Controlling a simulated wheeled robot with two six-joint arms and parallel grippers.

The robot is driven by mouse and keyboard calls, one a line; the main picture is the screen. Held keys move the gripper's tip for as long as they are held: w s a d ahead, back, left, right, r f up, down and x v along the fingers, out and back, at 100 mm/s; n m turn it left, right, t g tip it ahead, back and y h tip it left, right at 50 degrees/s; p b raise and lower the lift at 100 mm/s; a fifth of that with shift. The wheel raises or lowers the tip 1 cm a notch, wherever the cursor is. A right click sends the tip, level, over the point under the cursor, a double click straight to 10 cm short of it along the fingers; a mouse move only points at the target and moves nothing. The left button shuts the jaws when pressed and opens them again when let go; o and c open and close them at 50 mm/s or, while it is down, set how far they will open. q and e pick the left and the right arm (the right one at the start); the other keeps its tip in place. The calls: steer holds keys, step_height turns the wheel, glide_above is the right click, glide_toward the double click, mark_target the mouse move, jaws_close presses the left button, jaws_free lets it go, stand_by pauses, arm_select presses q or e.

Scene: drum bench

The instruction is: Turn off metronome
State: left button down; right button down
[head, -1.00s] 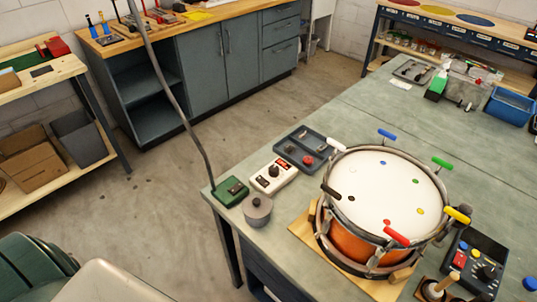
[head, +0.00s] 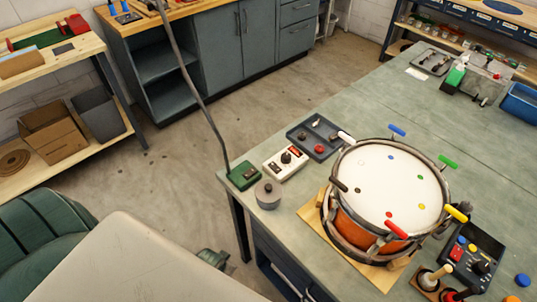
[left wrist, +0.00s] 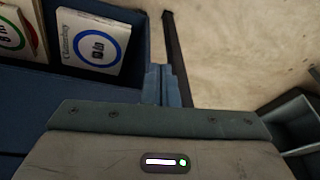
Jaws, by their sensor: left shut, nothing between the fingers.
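A cream box with a dark dial and a small red part (head: 285,160), which looks like the metronome, lies on the bench near its left edge. It sits between a green box (head: 243,176) and a dark tray (head: 314,137). Whether it is on cannot be told. My left gripper (head: 214,258) is low, off the bench's left side and apart from the box. Its fingers (left wrist: 167,86) are shut and empty in the left wrist view. My right gripper is not in view.
A drum (head: 390,190) with coloured tuning handles stands right of the cream box. A round grey pot (head: 268,194) sits in front of the green box, from which a tall thin pole (head: 200,95) rises. A blue compartment with printed cards (left wrist: 90,40) is near my left gripper.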

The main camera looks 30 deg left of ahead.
arm_select(q)
steer(key=w+d+r+m+t+p, duration=0.1)
steer(key=w+r+p, duration=0.15)
steer(key=r, duration=0.95)
steer(key=w+d+r+t+h+p, duration=0.1)
steer(key=w+r, duration=0.3)
steer(key=r, duration=0.7)
steer(key=w+d+r+m+t+p, duration=0.1)
steer(key=w+d+r+p, duration=0.15)
steer(key=r, duration=0.95)
steer(key=w+r+m+t+h, duration=0.1)
steer(key=w+r+t, duration=0.1)
steer(key=w+r, duration=0.6)
step_height(320, 180, up, 3)
steer(key=shift+w+a+m+t+h, duration=0.25)
steer(key=shift+a+m+t+h, duration=0.05)
steer(key=shift+a+m+h, duration=0.1)
